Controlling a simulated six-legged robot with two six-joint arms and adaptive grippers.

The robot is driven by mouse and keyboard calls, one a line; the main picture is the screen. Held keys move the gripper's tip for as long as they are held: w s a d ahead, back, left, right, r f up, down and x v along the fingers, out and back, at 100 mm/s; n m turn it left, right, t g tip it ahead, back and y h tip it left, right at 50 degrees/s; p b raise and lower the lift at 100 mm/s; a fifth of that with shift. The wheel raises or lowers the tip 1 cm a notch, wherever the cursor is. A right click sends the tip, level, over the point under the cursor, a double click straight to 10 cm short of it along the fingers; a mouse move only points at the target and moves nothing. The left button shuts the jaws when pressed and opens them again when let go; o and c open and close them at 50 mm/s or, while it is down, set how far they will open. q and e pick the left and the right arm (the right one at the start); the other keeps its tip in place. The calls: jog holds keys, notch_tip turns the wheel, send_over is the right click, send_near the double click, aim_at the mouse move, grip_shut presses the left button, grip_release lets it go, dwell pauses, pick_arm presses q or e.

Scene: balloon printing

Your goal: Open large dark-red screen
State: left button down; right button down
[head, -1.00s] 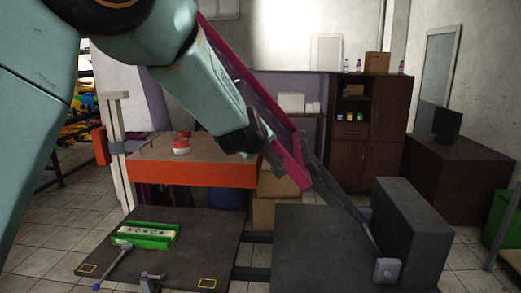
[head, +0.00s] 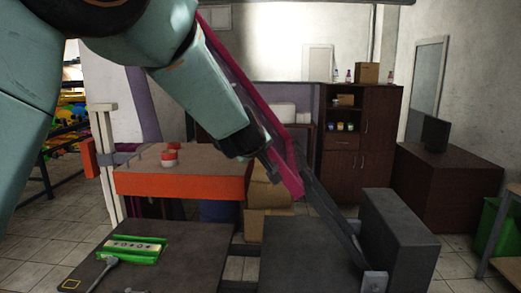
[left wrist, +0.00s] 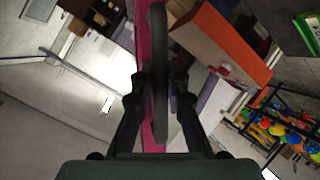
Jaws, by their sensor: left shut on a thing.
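The large dark-red screen (head: 289,170) shows as a magenta-edged frame, raised and steeply tilted on a dark arm (head: 333,218) above the dark press. Its upper part is hidden behind my left arm in the head view. My left gripper (head: 268,160) is at the frame's near side. In the left wrist view, my left gripper (left wrist: 160,95) has its fingers on both sides of a dark bar (left wrist: 159,60) in front of the screen's magenta edge (left wrist: 145,135). It is shut on this bar, the screen's handle. My right gripper is in neither view.
A dark platen (head: 160,262) carries a green-edged plate (head: 133,250) and a grey-handled tool. An orange-sided table (head: 180,186) with red-and-white jars stands behind it. A dark block (head: 398,235) stands right of the screen arm. A brown cabinet (head: 375,140) is at the back.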

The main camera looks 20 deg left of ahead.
pick_arm(q)
jog(key=shift+f, duration=0.15)
jog(key=c, duration=1.3)
grip_release()
jog(key=shift+s, duration=0.1)
jog(key=shift+c, duration=0.2)
jog(key=shift+d, duration=0.1)
